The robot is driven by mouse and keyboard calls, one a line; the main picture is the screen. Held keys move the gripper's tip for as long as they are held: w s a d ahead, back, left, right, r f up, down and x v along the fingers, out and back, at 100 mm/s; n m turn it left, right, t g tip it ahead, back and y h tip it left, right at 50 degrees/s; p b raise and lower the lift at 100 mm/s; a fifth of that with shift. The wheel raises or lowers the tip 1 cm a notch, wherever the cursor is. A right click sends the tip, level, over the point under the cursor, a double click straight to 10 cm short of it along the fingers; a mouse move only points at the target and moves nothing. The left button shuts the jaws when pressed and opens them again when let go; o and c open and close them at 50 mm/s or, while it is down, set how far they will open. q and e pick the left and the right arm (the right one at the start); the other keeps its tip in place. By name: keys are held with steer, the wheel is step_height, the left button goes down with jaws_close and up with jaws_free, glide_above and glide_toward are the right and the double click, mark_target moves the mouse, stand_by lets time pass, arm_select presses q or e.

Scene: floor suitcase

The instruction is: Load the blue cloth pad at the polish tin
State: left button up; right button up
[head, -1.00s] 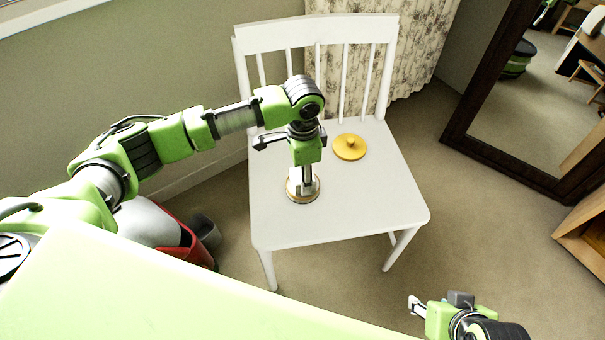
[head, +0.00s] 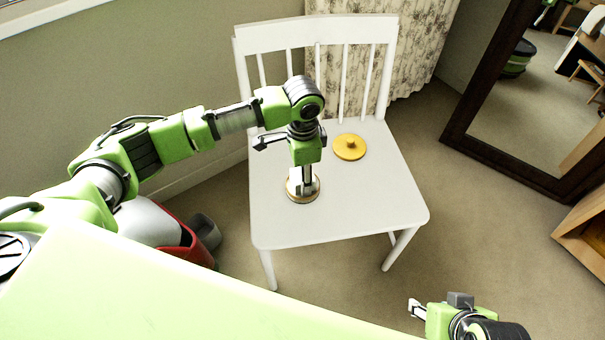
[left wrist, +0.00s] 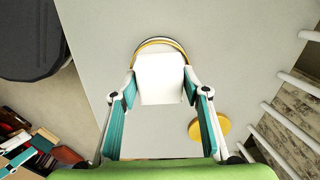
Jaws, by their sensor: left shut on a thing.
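My left gripper (head: 304,182) points straight down over the front left part of the chair seat. In the left wrist view its fingertips (left wrist: 160,88) are shut on a white block (left wrist: 160,75). No blue shows on this block, and its underside is hidden. The round polish tin (head: 302,198) with a gold rim lies directly under the gripper; its rim also shows behind the block (left wrist: 160,41). I cannot tell whether block and tin touch. A yellow knobbed lid (head: 350,149) lies on the seat, behind and right of the tin. My right gripper (head: 416,308) is low at right; its opening is unclear.
The white chair (head: 370,215) has a slatted back behind the tin and lid. Its right and front seat areas are clear. A dark-framed mirror (head: 530,110) stands at right, and a red and grey thing (head: 195,245) is on the floor at left.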

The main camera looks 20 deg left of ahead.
arm_select(q)
steer(key=shift+s+f+p, duration=0.15)
steer(key=shift+p, duration=0.25)
arm_select(e)
steer(key=shift+s+d+r+g, duration=0.1)
steer(key=shift+s+d+g, duration=0.1)
steer(key=shift+s, duration=0.25)
steer(key=shift+s+d+g, duration=0.1)
steer(key=shift+s+g, duration=0.1)
steer(key=shift+s, duration=0.25)
stand_by(2.1)
